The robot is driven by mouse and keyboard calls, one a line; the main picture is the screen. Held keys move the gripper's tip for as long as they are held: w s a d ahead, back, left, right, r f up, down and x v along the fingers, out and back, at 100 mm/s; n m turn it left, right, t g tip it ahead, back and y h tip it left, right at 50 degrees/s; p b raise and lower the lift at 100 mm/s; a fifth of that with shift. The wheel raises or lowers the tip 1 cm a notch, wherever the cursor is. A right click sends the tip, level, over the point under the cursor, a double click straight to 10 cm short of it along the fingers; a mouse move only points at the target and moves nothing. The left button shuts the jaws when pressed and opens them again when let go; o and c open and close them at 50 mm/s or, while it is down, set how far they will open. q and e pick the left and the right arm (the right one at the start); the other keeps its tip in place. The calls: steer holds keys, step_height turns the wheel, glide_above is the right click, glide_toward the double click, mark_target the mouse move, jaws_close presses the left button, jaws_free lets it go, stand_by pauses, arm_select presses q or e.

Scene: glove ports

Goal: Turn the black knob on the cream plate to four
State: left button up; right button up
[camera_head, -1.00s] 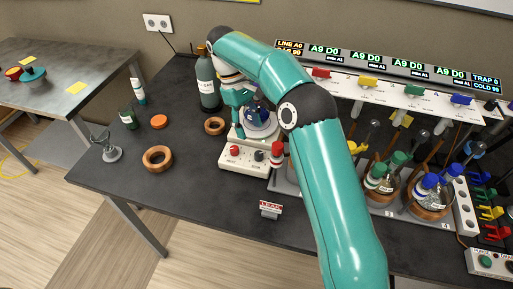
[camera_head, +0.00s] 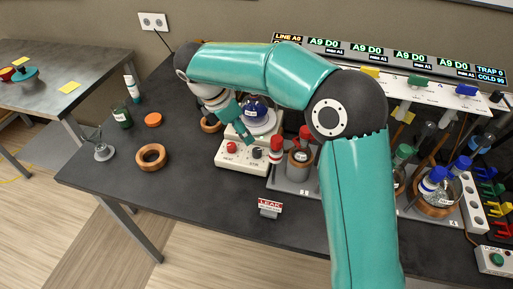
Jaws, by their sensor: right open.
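The cream plate (camera_head: 241,164) is a hotplate base on the dark bench, with a red knob (camera_head: 231,147) on the left of its front and the black knob (camera_head: 257,153) on the right. A flask with dark blue contents (camera_head: 256,108) stands on its top. My right gripper (camera_head: 235,137) is open, coming down from the upper left over the plate's left side, just behind the knobs. It appears apart from the black knob, though exact contact is hard to tell. The knob's pointer is too small to read. My left gripper is not in view.
My right arm hides part of the rack with flasks (camera_head: 437,203) on the right. Left of the plate are a wooden ring (camera_head: 151,157), an orange disc (camera_head: 153,120) and a green jar (camera_head: 122,117). A LEAK sign (camera_head: 270,207) stands in front. The bench's front left is clear.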

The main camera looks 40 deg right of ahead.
mark_target(256, 150)
steer(key=x, duration=0.9)
steer(key=shift+d+f, duration=0.1)
steer(key=shift+f, duration=0.25)
